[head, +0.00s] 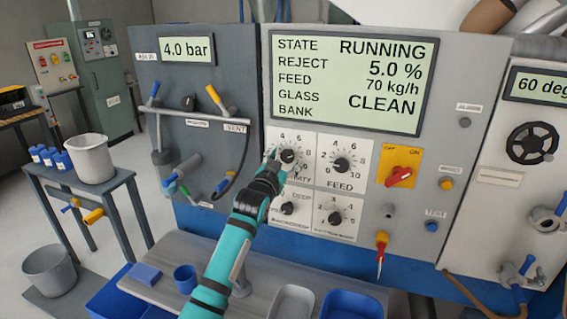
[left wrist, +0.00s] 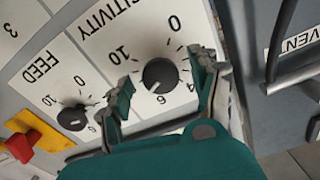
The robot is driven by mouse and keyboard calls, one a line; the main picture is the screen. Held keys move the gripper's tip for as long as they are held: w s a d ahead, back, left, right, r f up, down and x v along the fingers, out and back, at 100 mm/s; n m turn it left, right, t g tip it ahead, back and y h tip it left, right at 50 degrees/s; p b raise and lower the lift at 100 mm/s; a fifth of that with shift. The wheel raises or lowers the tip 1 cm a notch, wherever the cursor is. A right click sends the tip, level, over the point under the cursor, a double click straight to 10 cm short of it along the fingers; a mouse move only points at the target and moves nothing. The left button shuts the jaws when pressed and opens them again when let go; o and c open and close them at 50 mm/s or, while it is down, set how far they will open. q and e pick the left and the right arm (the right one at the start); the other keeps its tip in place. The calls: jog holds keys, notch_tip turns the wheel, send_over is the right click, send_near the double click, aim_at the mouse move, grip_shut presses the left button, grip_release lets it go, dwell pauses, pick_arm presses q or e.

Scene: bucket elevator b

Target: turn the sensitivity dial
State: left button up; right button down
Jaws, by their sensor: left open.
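The black sensitivity dial (head: 288,156) sits on a white scale plate at the left of the control panel, under the display. In the left wrist view the dial (left wrist: 161,75) shows large, with a small pale mark near the side of the printed 6. My left gripper (head: 275,161) reaches up to the plate and partly covers its label. In the left wrist view my left gripper (left wrist: 163,82) is open, with one finger on each side of the dial. A gap shows between each finger and the dial. My right gripper is in neither view.
The feed dial (head: 341,165) is close on the right, and two smaller dials (head: 335,217) are below. A red switch on a yellow plate (head: 398,176) is further right. Valves and a hose (head: 236,165) are on the left panel. A grey bench (head: 190,262) is below.

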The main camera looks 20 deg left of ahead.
pick_arm(q)
jog(key=s, duration=1.2)
jog(key=shift+a, duration=0.2)
jog(key=shift+f, duration=0.1)
